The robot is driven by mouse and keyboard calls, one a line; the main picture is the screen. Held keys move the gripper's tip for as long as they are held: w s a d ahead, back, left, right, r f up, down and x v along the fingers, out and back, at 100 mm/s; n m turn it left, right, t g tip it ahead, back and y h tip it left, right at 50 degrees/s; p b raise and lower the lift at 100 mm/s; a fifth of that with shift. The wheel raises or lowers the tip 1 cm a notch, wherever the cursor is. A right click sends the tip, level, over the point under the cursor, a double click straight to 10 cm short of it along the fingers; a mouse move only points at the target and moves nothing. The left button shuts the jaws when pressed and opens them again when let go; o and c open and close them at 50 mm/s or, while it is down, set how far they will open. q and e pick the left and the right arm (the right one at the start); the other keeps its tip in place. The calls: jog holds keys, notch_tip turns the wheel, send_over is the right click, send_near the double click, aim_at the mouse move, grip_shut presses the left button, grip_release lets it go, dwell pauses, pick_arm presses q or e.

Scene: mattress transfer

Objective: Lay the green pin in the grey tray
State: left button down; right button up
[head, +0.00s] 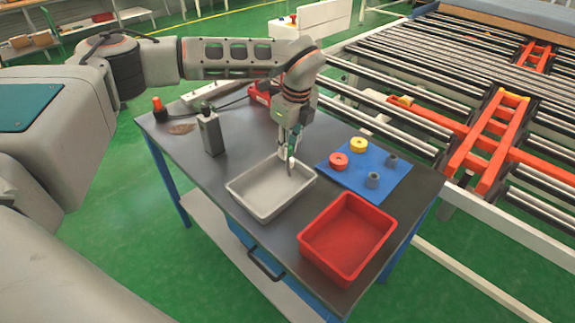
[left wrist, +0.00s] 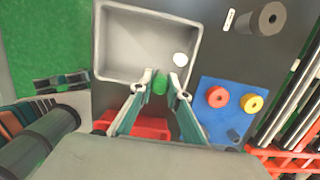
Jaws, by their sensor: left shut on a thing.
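The light grey tray (head: 262,212) lies on the dark table in the head view, and its inside also shows in the left wrist view (left wrist: 135,45). My left gripper (head: 289,157) points down over the tray's far right edge. It is shut on the green pin (left wrist: 160,84), which shows between the fingertips in the left wrist view. The pin is above the tray's rim area there; how high, I cannot tell. A small white round spot (left wrist: 180,59) shows just beyond the fingertips; what it is, I cannot tell. My right gripper is not in view.
A red bin (head: 347,238) stands right of the tray near the table's front. A blue mat (head: 368,173) holds a red ring, a yellow ring and grey cylinders. A grey upright block (head: 210,132) stands left of the gripper. A roller conveyor lies beyond the table's right edge.

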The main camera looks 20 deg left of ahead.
aim_at(287, 170)
pick_arm(q)
notch_tip(287, 170, down, 7)
jog(key=shift+r, duration=0.2)
jog(key=shift+f, duration=0.2)
jog(key=shift+f, duration=0.2)
jog(key=c, duration=1.9)
grip_release()
jog(key=shift+r+p, duration=0.25)
jog(key=shift+p, duration=0.05)
jog(key=r, duration=0.4)
jog(key=d+r+b, duration=0.1)
jog(key=r, duration=0.6)
jog(key=shift+s+d+r+b, duration=0.3)
jog(key=shift+d+r, duration=0.05)
jog(key=shift+r, duration=0.05)
